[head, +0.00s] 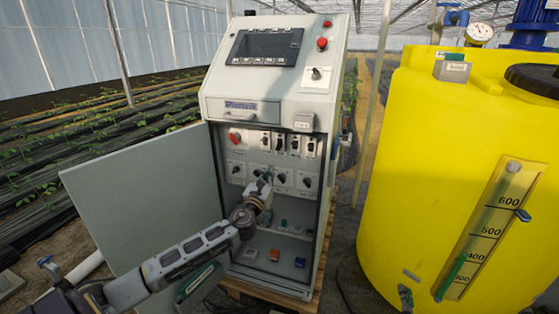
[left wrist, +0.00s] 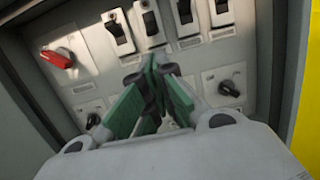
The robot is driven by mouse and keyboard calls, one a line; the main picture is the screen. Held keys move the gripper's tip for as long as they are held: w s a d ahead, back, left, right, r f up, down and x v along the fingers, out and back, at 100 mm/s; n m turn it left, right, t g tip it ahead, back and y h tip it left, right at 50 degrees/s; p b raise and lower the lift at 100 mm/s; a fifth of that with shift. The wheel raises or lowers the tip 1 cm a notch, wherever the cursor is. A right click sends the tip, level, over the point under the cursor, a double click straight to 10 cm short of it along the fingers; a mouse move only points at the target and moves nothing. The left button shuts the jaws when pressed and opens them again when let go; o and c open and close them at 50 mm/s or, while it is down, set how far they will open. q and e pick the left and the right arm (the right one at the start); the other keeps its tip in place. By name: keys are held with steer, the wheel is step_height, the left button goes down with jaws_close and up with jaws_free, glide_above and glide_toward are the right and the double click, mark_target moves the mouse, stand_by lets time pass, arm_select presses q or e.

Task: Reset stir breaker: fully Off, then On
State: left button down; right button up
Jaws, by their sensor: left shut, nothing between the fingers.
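The open cabinet (head: 268,90) has a row of breakers with black toggles on its inner panel. In the left wrist view I see a leftmost breaker (left wrist: 118,32), a second breaker (left wrist: 150,22), a third breaker (left wrist: 184,14) and one further right (left wrist: 219,10). Their labels are too small to read, so I cannot tell which is the stir breaker. My left gripper (head: 264,178) is inside the cabinet, below the breaker row. In the left wrist view its green fingers (left wrist: 158,70) are shut and empty, their tips just below the second breaker. My right gripper is not in view.
A red rotary switch (left wrist: 58,58) sits left of the breakers; black rotary knobs (head: 306,182) line the row below. The cabinet door (head: 140,195) stands open at left. A yellow tank (head: 420,170) stands right. Small parts lie on the cabinet floor.

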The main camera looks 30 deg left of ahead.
mark_target(280, 143)
arm_select(q)
steer(key=shift+w, duration=0.1)
steer(key=b+x, duration=0.1)
steer(key=x, duration=0.8)
steer(key=shift+w+a, duration=0.15)
steer(key=shift+w, duration=0.2)
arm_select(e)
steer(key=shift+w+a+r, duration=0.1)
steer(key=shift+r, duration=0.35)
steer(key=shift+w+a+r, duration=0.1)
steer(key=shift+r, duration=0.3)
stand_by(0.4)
arm_select(q)
steer(key=shift+r, duration=0.1)
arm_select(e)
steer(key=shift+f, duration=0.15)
arm_select(q)
steer(key=shift+p, duration=0.8)
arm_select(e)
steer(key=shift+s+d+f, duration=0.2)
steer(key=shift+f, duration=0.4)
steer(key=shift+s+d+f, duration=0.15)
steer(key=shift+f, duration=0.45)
arm_select(q)
steer(key=shift+s, duration=0.1)
